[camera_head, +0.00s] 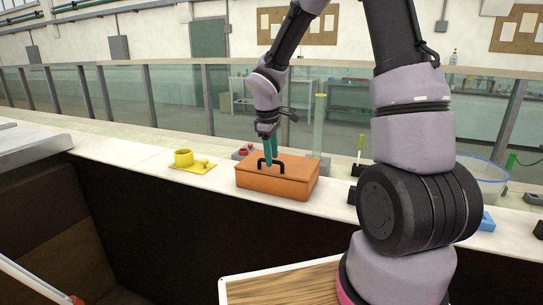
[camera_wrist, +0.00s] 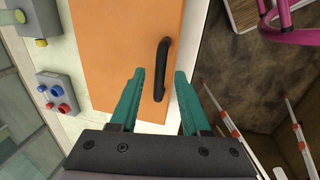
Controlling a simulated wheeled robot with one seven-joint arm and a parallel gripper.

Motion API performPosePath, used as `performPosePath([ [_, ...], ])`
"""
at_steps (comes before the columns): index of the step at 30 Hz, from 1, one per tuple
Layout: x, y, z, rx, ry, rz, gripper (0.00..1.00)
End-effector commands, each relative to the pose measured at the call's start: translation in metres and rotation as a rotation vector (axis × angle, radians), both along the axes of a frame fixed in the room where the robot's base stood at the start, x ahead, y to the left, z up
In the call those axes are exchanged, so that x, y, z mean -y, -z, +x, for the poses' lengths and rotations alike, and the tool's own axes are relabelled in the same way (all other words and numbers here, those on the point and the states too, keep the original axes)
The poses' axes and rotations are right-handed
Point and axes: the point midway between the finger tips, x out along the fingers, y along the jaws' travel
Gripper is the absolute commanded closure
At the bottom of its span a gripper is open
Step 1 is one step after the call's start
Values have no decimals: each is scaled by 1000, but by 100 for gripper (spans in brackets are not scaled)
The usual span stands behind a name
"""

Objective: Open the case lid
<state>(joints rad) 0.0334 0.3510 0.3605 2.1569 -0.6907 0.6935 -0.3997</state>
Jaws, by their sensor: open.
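The orange case (camera_head: 272,184) stands on the pale ledge with its lid down. A black arched handle (camera_head: 270,163) is on its top; in the wrist view the handle (camera_wrist: 161,68) lies near the case's edge. My gripper (camera_head: 272,158) is over the case, its teal fingers pointing down by the handle. In the wrist view my gripper (camera_wrist: 160,78) is open, one finger on each side of the handle's near end. The case lid (camera_wrist: 110,50) fills much of that view. I cannot tell whether the fingers touch the handle or the lid.
A yellow cup on a yellow plate (camera_head: 190,160) is left of the case. A grey box with red and blue knobs (camera_wrist: 57,93) is beside it. A clear cylinder (camera_head: 319,125) stands behind. The ledge drops off at its front edge; a wooden tray (camera_head: 285,284) is below.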

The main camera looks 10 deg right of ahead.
Motion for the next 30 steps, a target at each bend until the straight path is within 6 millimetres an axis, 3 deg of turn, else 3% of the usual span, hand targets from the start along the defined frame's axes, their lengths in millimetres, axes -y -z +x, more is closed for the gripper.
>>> performPosePath([
  [9,0,3,1,1,0,0,53],
  [10,0,3,1,1,0,1,61],
  [13,0,3,1,1,0,1,99],
  [30,0,3,1,1,0,1,100],
])
